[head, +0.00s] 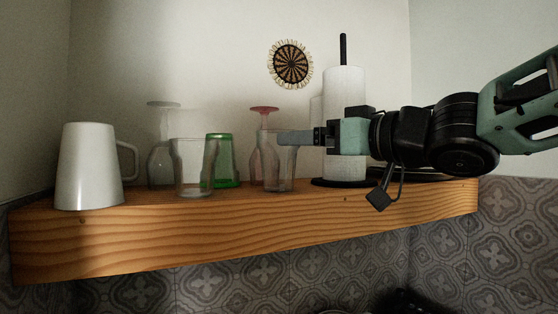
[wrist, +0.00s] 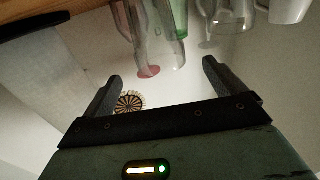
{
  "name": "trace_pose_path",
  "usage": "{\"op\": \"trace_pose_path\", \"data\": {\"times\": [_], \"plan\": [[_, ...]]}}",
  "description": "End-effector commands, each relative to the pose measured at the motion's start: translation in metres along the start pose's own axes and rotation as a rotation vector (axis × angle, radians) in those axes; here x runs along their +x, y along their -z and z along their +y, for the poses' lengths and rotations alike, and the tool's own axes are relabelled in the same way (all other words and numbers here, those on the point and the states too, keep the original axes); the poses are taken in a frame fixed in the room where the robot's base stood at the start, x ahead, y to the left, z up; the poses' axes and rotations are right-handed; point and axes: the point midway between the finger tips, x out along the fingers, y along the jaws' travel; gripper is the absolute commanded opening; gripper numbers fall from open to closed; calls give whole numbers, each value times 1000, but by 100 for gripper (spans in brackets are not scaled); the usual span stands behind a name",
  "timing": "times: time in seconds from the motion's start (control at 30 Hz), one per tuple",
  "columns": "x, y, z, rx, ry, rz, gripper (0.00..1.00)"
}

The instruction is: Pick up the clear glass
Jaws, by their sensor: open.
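Two clear glasses stand on the wooden shelf (head: 250,219). One clear glass (head: 193,172) is left of the middle, in front of a green glass (head: 222,160). The other clear glass (head: 279,176) is nearer my gripper (head: 282,138), partly in front of an upside-down red-footed stem glass (head: 264,112). My gripper reaches in from the right, its fingers at this glass's rim height; whether they touch it is unclear. In the wrist view my gripper (wrist: 162,70) is open, nothing is clamped, and overlapping clear glass (wrist: 152,28) shows beyond the fingertips.
A white mug (head: 88,165) stands at the shelf's left end, beside an upside-down clear stem glass (head: 160,165). A white paper towel roll (head: 345,90) on a black holder stands behind my gripper. A round woven ornament (head: 290,64) hangs on the wall.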

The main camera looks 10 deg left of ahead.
Motion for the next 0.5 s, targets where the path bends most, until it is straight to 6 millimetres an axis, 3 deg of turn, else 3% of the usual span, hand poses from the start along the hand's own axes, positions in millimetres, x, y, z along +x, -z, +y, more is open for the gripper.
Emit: {"op": "trace_pose_path", "data": {"times": [0.1,0.37,0.5], "plan": [[21,1,0,4,3,0,95],[39,2,0,2,1,0,95],[57,6,0,4,3,-1,95]]}}
